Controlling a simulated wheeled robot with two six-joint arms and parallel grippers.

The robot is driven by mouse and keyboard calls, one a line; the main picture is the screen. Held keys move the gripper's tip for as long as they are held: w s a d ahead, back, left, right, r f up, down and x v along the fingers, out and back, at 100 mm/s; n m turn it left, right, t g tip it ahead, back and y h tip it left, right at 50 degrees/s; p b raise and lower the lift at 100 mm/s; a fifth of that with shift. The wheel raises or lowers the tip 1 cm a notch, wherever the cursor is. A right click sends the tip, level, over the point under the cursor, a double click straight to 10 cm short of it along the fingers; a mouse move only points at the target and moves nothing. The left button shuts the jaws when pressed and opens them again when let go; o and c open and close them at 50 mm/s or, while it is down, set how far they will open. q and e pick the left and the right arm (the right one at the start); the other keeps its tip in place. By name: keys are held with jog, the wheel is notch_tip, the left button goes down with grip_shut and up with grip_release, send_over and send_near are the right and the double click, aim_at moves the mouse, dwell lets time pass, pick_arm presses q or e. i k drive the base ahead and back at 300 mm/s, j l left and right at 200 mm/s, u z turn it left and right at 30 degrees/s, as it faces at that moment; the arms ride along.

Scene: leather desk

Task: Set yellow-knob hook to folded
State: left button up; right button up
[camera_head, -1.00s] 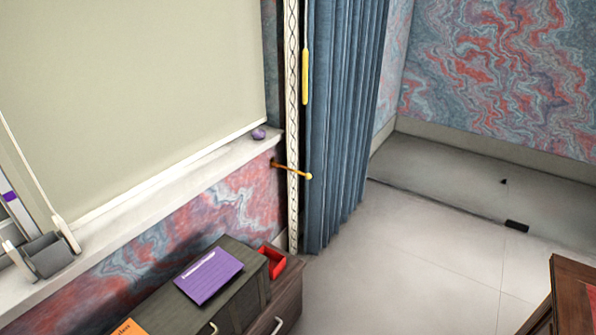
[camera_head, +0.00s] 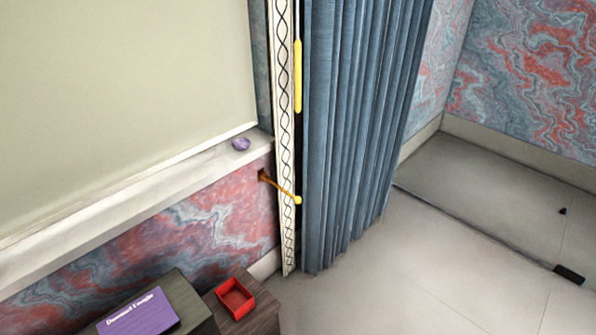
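The yellow-knob hook (camera_head: 279,187) is a thin orange-brown arm fixed to the marbled wall just below the window sill. It sticks out from the wall to the right, across the white patterned trim strip. Its round yellow knob (camera_head: 298,200) is at the free end, beside the edge of the blue curtain (camera_head: 350,130). Neither of my grippers is in view.
A purple stone (camera_head: 241,144) lies on the sill. A yellow bar (camera_head: 298,75) hangs by the curtain. The floor (camera_head: 400,270) at right is mostly clear.

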aim_at(297, 200)
jog(key=i+l, duration=0.25)
jog(key=i+l+u, duration=0.15)
jog(key=l, duration=0.25)
jog(key=i+l, duration=0.25)
jog(key=i+l+u, duration=0.15)
jog(key=l, duration=0.3)
jog(key=i+l, duration=0.3)
jog(key=i+l+u, duration=0.15)
jog(key=l, duration=0.35)
jog(key=i+l, duration=0.2)
jog(key=l, duration=0.15)
jog(key=u, duration=0.05)
